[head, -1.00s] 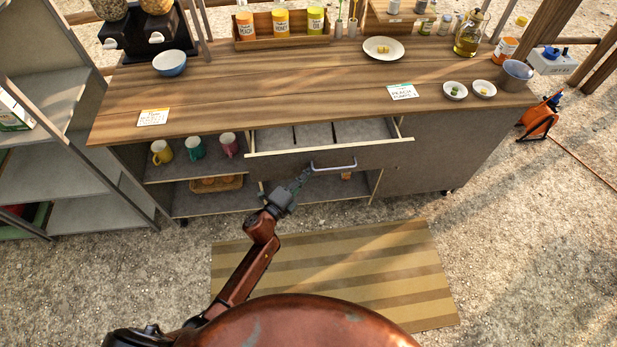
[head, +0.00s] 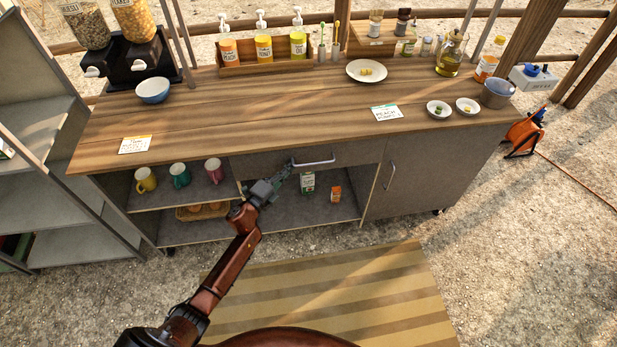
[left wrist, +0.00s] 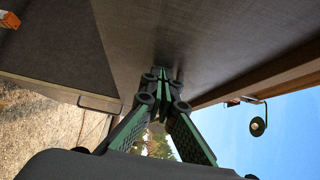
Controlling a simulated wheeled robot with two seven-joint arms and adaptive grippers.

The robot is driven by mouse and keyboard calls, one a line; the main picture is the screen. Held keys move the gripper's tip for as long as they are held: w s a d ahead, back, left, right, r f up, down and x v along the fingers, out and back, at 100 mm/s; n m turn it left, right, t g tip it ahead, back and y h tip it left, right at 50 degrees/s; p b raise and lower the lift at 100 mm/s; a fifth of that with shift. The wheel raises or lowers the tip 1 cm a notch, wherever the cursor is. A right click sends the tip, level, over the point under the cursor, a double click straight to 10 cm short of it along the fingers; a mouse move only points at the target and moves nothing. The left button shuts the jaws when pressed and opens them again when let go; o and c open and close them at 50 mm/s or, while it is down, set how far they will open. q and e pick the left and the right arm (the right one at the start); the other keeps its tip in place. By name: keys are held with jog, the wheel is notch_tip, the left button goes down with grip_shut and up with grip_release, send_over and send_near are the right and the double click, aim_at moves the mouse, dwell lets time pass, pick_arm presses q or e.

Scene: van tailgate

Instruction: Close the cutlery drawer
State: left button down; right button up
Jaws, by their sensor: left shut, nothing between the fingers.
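The cutlery drawer's grey front (head: 270,162) sits under the wooden counter in the head view, flush or nearly flush with the cabinet; its inside is hidden. Its metal handle (head: 314,161) is on the front. My left gripper (head: 287,170) is shut and empty, with its fingertips at the drawer front just left of the handle. In the left wrist view the closed fingers (left wrist: 162,80) point at a dark grey panel (left wrist: 215,40), and look to be touching or very near it. My right gripper is not in view.
Below the drawer is an open shelf with a green-and-white box (head: 308,182) and an orange container (head: 336,194). Mugs (head: 180,175) stand on the left shelf. A closed door (head: 425,175) is on the right. A striped mat (head: 340,300) lies on the ground in front.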

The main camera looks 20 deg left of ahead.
pick_arm(q)
jog(key=shift+s+r, duration=0.15)
jog(key=shift+r, duration=0.1)
jog(key=shift+s+d+f+p, duration=0.1)
jog(key=shift+s+d+p, duration=0.15)
jog(key=shift+s+p, duration=0.25)
jog(key=s+p, duration=0.2)
jog(key=s, duration=1)
jog(key=shift+a, duration=0.35)
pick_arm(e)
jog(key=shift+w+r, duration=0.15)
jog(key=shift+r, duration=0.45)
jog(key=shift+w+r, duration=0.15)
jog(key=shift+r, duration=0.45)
pick_arm(q)
jog(key=shift+f, duration=0.1)
